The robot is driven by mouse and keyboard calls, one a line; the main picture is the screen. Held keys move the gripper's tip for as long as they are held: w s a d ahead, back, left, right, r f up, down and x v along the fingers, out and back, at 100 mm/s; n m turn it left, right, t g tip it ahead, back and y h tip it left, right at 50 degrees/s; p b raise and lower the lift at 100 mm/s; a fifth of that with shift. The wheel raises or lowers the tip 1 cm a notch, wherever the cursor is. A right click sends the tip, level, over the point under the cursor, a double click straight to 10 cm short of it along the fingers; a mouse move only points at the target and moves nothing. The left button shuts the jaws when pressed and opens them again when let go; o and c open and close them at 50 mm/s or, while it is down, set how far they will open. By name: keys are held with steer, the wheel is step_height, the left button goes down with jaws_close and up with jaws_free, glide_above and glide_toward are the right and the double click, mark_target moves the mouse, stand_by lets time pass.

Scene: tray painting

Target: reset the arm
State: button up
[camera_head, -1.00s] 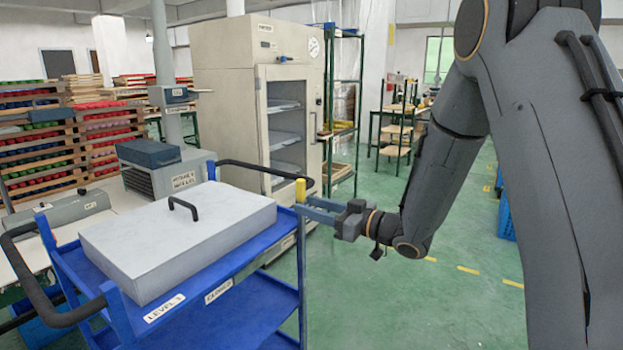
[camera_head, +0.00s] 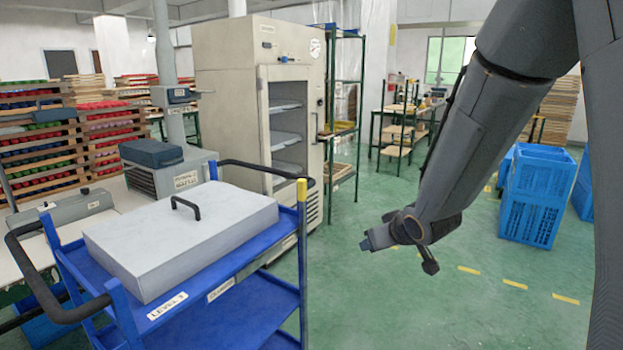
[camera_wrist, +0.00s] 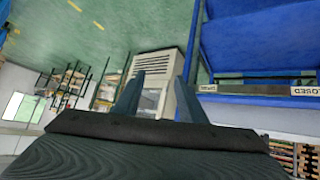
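My gripper (camera_head: 370,243) hangs in free air right of the blue cart, pointing left and apart from it. In the wrist view my gripper (camera_wrist: 160,78) shows two fingers standing apart with nothing between them. My arm (camera_head: 490,130) is bent and reaches down from the upper right. The blue cart (camera_head: 240,263) stands at the lower left, carrying a grey lidded box (camera_head: 180,240) with a black handle. The cart also shows upside down in the wrist view (camera_wrist: 260,45).
A tall beige cabinet (camera_head: 230,90) stands behind the cart. Blue crates (camera_head: 537,195) stand on the floor at right. A green-framed rack (camera_head: 345,110) is beside the cabinet. Green floor (camera_head: 400,310) is clear around my gripper.

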steer(key=s+d+f+m+g+h, duration=0.1)
steer(key=s+g, duration=0.3)
steer(key=s, duration=1)
steer(key=s+d+f+m+g+h, duration=0.1)
steer(key=s+g, duration=0.4)
steer(key=s, duration=0.9)
steer(key=shift+d+f+m, duration=0.5)
steer(key=shift+f+m, duration=0.1)
steer(key=shift+m, duration=0.5)
